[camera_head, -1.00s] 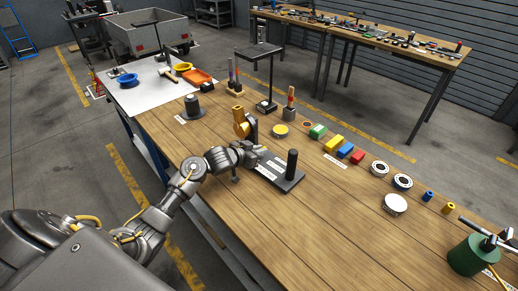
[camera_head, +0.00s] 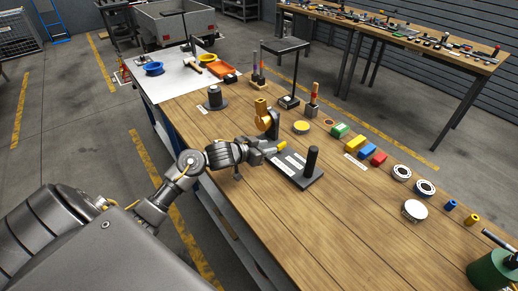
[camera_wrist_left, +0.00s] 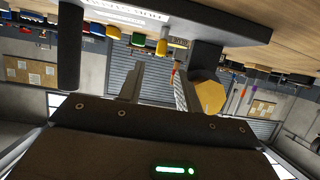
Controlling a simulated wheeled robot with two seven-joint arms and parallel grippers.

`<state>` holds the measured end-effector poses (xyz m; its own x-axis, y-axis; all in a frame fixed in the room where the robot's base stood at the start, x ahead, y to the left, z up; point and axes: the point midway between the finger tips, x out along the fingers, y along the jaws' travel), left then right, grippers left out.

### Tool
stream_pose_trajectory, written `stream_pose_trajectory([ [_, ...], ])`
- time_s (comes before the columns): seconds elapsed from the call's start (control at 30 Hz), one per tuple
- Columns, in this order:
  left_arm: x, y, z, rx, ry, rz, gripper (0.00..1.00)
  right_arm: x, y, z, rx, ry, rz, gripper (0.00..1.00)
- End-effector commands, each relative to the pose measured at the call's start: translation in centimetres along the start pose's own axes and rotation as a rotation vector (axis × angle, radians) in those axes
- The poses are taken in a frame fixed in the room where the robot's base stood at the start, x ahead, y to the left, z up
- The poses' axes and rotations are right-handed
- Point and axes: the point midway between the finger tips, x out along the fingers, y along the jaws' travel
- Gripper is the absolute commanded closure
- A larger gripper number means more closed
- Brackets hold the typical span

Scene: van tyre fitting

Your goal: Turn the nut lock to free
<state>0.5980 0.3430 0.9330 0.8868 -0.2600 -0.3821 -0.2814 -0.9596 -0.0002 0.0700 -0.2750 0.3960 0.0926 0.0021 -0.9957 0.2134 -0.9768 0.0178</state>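A dark plate (camera_head: 292,169) with white labels and an upright black post (camera_head: 311,160) lies on the bench. My left gripper (camera_head: 268,151) is beside the plate's left end. In the left wrist view its two fingers (camera_wrist_left: 158,85) are apart with nothing between them. The plate (camera_wrist_left: 225,22) and post (camera_wrist_left: 70,45) show inverted there. My right gripper is out of view.
An amber fitting (camera_head: 263,121) on a dark stand is just behind the gripper; an amber faceted face (camera_wrist_left: 209,97) shows close to one finger. A yellow disc (camera_head: 301,127) and coloured blocks (camera_head: 357,145) lie farther right. The near bench top is clear.

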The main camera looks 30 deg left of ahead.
Motion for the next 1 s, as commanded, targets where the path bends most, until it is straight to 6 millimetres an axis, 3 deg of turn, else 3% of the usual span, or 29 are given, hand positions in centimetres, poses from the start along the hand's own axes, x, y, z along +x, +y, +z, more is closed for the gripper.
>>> stream_pose_trajectory([
  [0.1,-2.1,0.0,0.1,0.004,-0.001,0.0,0.65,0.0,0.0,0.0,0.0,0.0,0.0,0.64],
  [0.3,-3.8,0.0,0.0,0.001,-0.001,0.0,0.65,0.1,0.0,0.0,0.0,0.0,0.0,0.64],
  [1.0,-4.0,0.1,0.0,0.0,-0.001,0.001,0.65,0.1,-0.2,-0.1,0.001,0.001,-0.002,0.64],
])
